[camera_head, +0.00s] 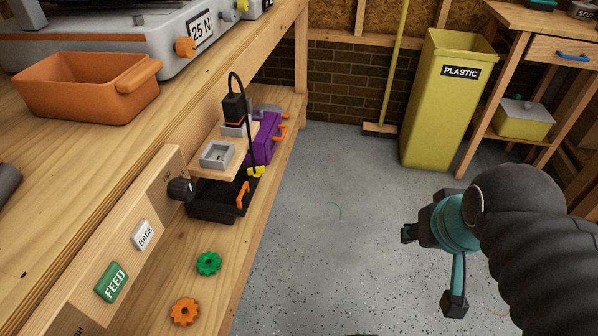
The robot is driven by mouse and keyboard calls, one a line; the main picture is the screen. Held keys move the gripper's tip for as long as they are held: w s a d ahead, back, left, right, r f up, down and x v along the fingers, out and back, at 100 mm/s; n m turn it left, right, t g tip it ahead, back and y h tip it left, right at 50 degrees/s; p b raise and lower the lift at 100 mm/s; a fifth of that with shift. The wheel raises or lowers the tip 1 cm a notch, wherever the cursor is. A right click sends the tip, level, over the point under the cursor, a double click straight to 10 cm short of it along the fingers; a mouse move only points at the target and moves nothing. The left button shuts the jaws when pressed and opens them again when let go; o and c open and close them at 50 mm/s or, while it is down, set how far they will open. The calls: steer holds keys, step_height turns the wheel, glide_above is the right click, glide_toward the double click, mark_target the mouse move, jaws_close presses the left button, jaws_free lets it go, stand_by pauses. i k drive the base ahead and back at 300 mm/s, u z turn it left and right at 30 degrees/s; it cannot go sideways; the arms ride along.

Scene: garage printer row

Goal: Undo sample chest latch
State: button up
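A purple box (264,140) with orange latch-like pieces (280,131) on its right side stands on the lower shelf of the wooden bench at left. It may be the sample chest; no label shows on it. Its left part is hidden behind a small wooden platform and a black cable. I cannot tell whether the orange pieces are fastened. My gripper (431,269) is at the lower right, above the grey floor, well apart from the purple box. Its two dark fingers are spread and nothing shows between them.
A black tray (212,205) with an orange handle, a green gear (208,263) and an orange gear (185,311) are on the lower shelf. A yellow PLASTIC bin (440,110) and a broom (390,75) stand at the back.

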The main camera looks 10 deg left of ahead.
mark_target(260, 169)
steer(key=z, duration=0.2)
steer(key=i, duration=1.25)
steer(key=u, duration=0.75)
